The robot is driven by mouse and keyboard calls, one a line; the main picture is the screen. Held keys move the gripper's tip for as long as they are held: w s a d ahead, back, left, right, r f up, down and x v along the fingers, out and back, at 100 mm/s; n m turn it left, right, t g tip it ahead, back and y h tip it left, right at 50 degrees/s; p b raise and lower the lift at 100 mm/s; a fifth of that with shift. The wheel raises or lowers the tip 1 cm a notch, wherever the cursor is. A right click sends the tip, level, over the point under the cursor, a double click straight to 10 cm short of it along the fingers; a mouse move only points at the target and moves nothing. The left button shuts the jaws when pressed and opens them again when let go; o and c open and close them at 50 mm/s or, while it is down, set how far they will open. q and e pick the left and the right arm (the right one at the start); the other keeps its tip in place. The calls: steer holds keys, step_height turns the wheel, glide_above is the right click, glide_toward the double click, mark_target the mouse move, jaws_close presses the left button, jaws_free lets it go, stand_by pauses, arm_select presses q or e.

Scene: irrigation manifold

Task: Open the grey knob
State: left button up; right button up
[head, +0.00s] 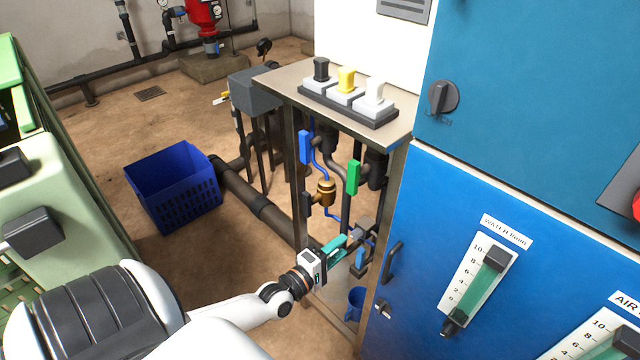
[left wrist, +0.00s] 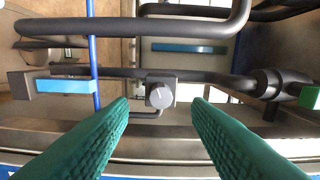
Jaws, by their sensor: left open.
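The grey knob (left wrist: 160,95) is a small round dial on a dark square valve body in the left wrist view. It sits on a dark horizontal pipe, midway between and beyond my finger tips. My left gripper (head: 345,249) is open and empty, its teal fingers reaching into the pipework under the steel counter in the head view. In the left wrist view the two fingers (left wrist: 160,108) stand on either side of the knob's line, apart from it as far as I can tell. In the head view I cannot clearly make out the knob. My right gripper is not in view.
Blue-handled (left wrist: 66,86) and green-handled (head: 353,177) valves, a brass fitting (head: 325,192) and dark pipes crowd the bay. The blue cabinet (head: 420,230) with its handle stands close on the right.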

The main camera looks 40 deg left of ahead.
arm_select(q)
steer(key=s, duration=0.7)
steer(key=shift+s+a, duration=0.3)
steer(key=shift+s, duration=0.05)
steer(key=s+d+f+m+g+y+p, duration=0.1)
steer(key=s+f+m+g, duration=0.4)
steer(key=f, duration=0.8)
steer(key=s+d+f+m+g, duration=0.1)
steer(key=s+f+m+g, duration=0.4)
steer(key=f, duration=0.8)
steer(key=s+d+f+m+g, duration=0.2)
steer(key=s+f+m, duration=0.1)
steer(key=s, duration=0.4)
steer(key=s+d+f+m+g, duration=0.2)
steer(key=s+d+f+m, duration=0.1)
steer(key=s+f, duration=0.2)
steer(key=s+d+f+m+g+p, duration=0.1)
steer(key=s+d+f+m+g, duration=0.2)
steer(key=s, duration=0.7)
steer(key=shift+f+m+y, duration=0.3)
steer(key=shift+f+m, duration=0.3)
steer(key=shift+f, duration=0.15)
